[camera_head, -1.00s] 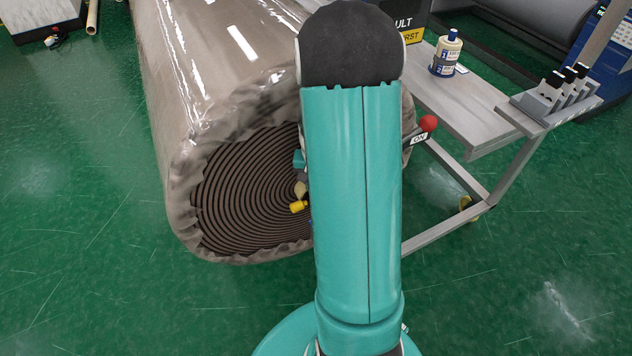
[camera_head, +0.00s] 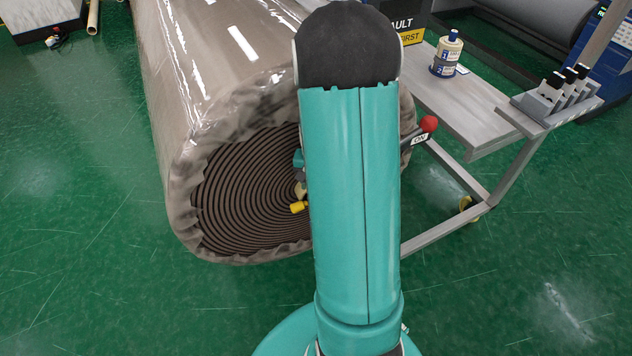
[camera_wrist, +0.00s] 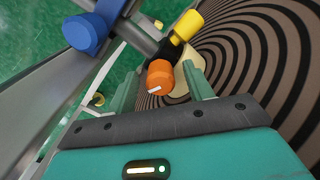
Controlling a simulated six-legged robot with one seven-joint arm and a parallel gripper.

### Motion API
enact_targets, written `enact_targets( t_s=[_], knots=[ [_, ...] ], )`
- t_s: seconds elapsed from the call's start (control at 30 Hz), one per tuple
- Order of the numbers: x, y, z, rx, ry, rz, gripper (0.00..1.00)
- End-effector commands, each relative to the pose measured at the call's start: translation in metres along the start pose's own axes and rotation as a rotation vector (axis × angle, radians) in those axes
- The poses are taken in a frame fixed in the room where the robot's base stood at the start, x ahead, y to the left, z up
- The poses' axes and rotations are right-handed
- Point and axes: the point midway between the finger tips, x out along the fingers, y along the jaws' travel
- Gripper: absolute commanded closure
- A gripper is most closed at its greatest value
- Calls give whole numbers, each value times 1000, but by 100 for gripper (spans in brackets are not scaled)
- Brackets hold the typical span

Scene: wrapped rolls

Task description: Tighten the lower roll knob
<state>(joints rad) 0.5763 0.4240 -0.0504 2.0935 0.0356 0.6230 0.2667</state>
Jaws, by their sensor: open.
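In the wrist view, an orange knob (camera_wrist: 160,77) with a white mark lies between the two teal fingers of my gripper (camera_wrist: 161,72). The gripper is open, and I cannot tell whether either finger touches the knob. A yellow knob (camera_wrist: 187,25) sits above it on a dark fitting, and a blue knob (camera_wrist: 85,33) is at upper left on a grey bar. The frames do not show which one is the lower roll knob. In the head view, the yellow knob (camera_head: 298,207) shows before the roll's end; my arm hides the orange knob and most of my gripper.
A large wrapped roll (camera_head: 215,75) with a dark spiral end stands left of my arm. A red-tipped lever (camera_head: 428,124) marked ON is at right. A grey bench (camera_head: 455,100) holds a bottle (camera_head: 446,54). Green floor is clear at left and front.

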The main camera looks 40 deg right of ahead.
Motion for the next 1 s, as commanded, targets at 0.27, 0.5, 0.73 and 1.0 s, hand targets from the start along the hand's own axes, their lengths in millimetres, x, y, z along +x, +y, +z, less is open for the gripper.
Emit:
enact_targets(
  t_s=[0.27,0.5,0.73,1.0],
  knots=[
    [-22,0,-1,0,3,-1,48],
    [-74,0,-1,-1,6,-2,48],
    [-119,-1,0,-1,3,-1,48],
    [-138,0,0,0,-1,0,48]
  ],
)
